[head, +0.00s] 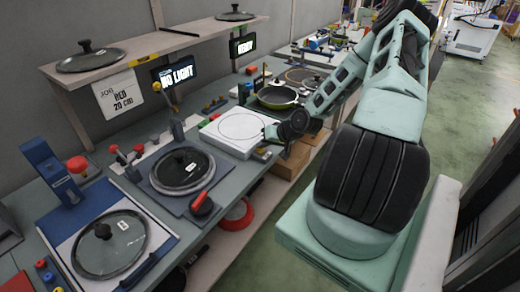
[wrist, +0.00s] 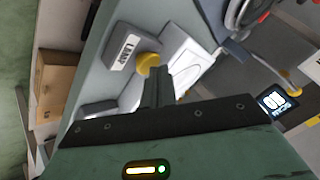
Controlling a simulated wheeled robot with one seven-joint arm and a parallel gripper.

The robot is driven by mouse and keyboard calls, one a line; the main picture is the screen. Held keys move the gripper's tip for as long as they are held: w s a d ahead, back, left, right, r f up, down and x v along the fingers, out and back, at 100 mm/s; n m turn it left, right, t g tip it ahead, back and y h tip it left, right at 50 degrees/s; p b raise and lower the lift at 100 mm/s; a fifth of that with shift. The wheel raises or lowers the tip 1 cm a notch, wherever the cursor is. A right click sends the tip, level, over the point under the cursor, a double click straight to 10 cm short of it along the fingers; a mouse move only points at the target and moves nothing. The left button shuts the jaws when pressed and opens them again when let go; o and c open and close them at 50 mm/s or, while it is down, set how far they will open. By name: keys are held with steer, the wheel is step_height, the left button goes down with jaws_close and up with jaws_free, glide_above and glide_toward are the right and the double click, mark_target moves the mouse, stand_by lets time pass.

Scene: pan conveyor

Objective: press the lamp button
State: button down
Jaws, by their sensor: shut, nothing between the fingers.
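The lamp button is a yellow knob (wrist: 147,61) on a grey box labelled LAMP (wrist: 130,52), left of centre in the wrist view. My gripper (wrist: 159,72) is shut and empty. Its fingertips show right beside the yellow knob, slightly to its right and overlapping its edge; I cannot tell whether they touch. In the head view my gripper (head: 270,133) is at the right edge of the white square plate (head: 236,151), low over the bench. The yellow knob cannot be made out there. A black screen (head: 173,76) reads NO LIGHT.
A green-rimmed pan (head: 277,96) stands behind my gripper. A second screen (head: 242,45) reads READY. A wooden shelf (head: 160,42) runs above the bench.

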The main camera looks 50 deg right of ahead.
mark_target(263, 150)
steer(key=shift+f, duration=0.15)
stand_by(0.3)
steer(key=shift+r+p, duration=0.5)
steer(key=shift+r, duration=0.1)
steer(key=shift+r, duration=0.1)
step_height(263, 150, up, 6)
steer(key=p, duration=0.5)
stand_by(0.4)
